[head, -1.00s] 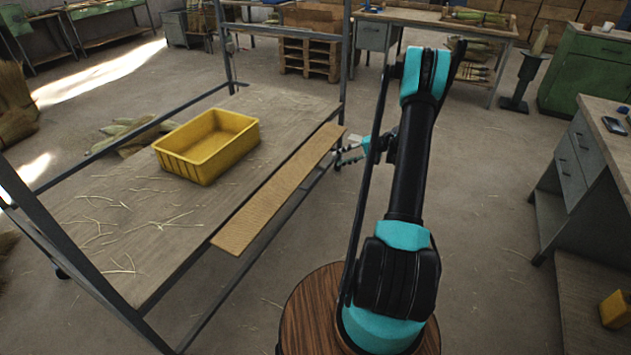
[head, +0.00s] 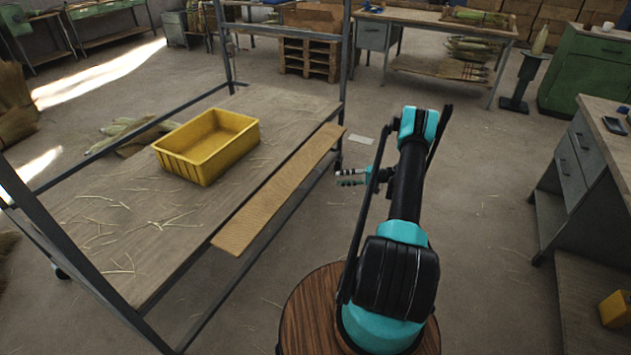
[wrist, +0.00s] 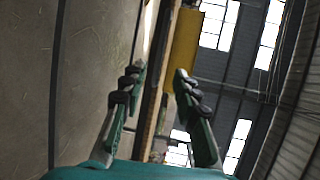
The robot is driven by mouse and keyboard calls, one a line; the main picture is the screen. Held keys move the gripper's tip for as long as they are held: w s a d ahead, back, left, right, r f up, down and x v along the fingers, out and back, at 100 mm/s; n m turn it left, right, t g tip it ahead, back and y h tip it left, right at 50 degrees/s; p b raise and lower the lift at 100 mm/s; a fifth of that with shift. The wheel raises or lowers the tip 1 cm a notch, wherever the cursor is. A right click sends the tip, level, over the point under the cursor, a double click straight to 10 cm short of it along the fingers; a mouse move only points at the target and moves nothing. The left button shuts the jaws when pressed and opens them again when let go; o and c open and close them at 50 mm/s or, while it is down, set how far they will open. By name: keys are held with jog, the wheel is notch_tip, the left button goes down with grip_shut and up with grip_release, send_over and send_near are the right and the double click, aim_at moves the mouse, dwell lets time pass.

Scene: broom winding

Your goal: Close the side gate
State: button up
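The side gate (head: 281,188) is a long, narrow tan board along the right side of the cart. It lies folded down, roughly level with the cart deck (head: 120,225). My gripper (head: 340,177) is just right of the gate's far half, apart from it in the head view. In the wrist view my gripper (wrist: 155,82) has its two fingers spread and empty. A thin brown edge, seemingly the gate (wrist: 158,95), runs between the fingers, farther off. I cannot tell the exact gap to it.
A yellow crate (head: 207,147) stands on the deck; it also shows in the wrist view (wrist: 183,45). Straw lies scattered on the deck. The cart's dark posts (head: 347,60) rise at its corners. The floor right of my arm is clear up to a workbench (head: 580,150).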

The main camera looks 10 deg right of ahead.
aim_at(315, 180)
jog(key=x, duration=1.2)
jog(key=shift+c, duration=0.3)
grip_shut()
